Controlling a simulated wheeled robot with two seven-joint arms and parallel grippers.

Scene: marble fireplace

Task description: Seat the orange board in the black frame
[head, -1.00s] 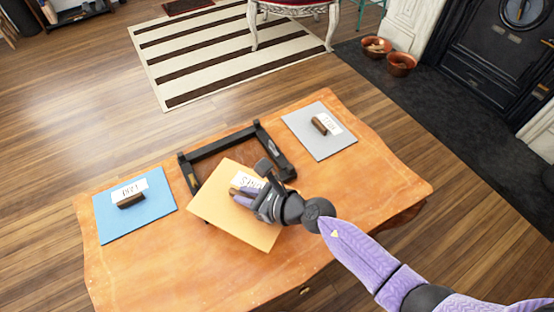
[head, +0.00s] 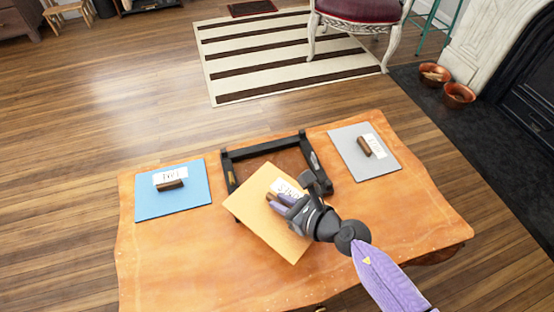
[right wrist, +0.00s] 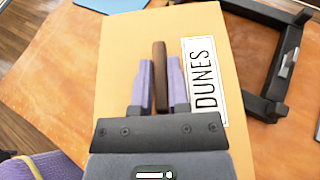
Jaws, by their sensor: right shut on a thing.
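The orange board (head: 262,221) has a brown handle and a white label, which reads DUNES in the right wrist view. My right gripper (head: 275,202) is shut on the board's handle (right wrist: 160,72). The board is turned at an angle to the black frame (head: 265,150) and covers part of the frame's near side. I cannot tell how far it is above the table. The frame lies on the wooden table, with its left, far and right bars showing. It also shows in the right wrist view (right wrist: 276,75). My left gripper is not in view.
A blue board (head: 173,198) with a handle lies on the table (head: 165,260) left of the frame. A grey board (head: 375,166) with a handle lies right of it. The table's near left area is clear. A chair (head: 362,12) stands beyond on a striped rug (head: 240,75).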

